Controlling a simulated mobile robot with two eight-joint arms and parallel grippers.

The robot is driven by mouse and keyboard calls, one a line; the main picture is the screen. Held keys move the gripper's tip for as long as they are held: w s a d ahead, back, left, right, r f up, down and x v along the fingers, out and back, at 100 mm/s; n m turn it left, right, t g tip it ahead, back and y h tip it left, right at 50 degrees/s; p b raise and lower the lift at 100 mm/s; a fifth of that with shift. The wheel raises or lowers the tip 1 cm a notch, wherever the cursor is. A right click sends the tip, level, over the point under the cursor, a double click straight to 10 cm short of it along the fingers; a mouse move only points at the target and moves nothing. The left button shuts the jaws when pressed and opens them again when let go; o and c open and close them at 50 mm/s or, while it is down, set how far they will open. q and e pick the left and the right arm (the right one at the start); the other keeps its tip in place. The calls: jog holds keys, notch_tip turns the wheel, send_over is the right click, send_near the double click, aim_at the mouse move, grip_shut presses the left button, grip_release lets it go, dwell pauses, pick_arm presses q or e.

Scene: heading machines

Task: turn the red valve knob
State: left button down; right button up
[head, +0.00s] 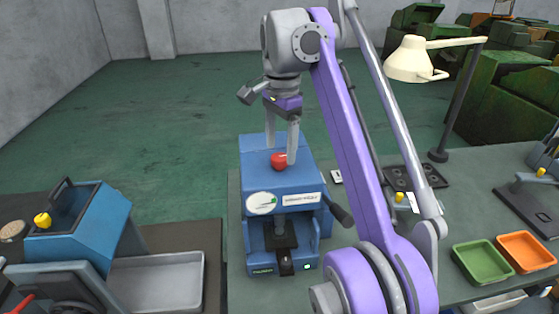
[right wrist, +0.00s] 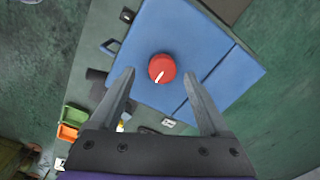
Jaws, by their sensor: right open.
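The red valve knob (head: 279,160) sits on top of the blue machine (head: 258,178) in the middle of the head view. In the right wrist view the knob (right wrist: 162,68) is round with a white pointer mark and lies ahead of the fingertips, roughly centred between them. My right gripper (head: 281,152) is above the machine, pointing down, with its fingers apart. In the wrist view my right gripper (right wrist: 160,82) is open and empty, and the knob looks beyond the tips, not clasped. My left gripper is not in view.
A second blue machine (head: 85,230) with a yellow knob stands at the left near a grey tray (head: 160,280). Green (head: 481,262) and orange (head: 526,252) trays and a cream lamp (head: 415,60) are on the right. Open floor lies behind the bench.

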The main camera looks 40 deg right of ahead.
jog(key=shift+w+f, duration=0.2)
jog(key=shift+f, duration=1.05)
grip_shut()
